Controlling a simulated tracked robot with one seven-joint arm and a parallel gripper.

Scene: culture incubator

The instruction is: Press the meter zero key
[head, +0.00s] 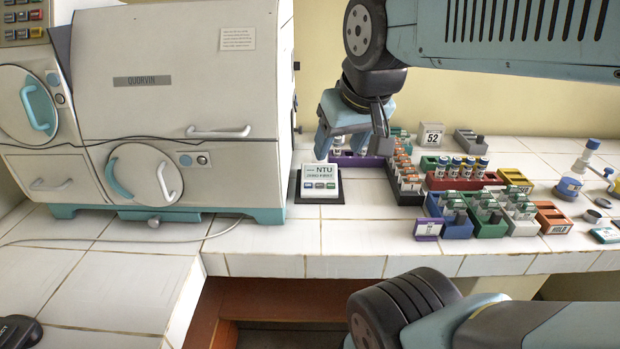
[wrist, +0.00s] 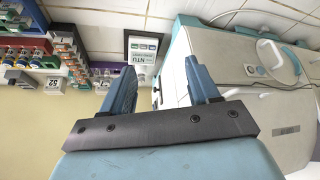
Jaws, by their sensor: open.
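The meter (head: 320,177) is a small white box marked NTU on a dark mat, with a row of small coloured keys (head: 320,185) on its sloped front. The key labels are too small to read, so I cannot tell which key is zero. My gripper (head: 350,152) is open and empty, pointing down above and just right of the meter, apart from it. In the wrist view the meter (wrist: 141,57) appears upside down beyond the fingertips (wrist: 160,66), closer to the left finger, with its keys (wrist: 144,45) in sight.
The white incubator (head: 190,90) stands left of the meter. To the right are a purple rack (head: 357,160), a rack of orange-topped vials (head: 405,170) and several coloured vial blocks (head: 490,225). A 52 sign (head: 431,136) stands behind. The tiles in front of the meter (head: 340,235) are clear.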

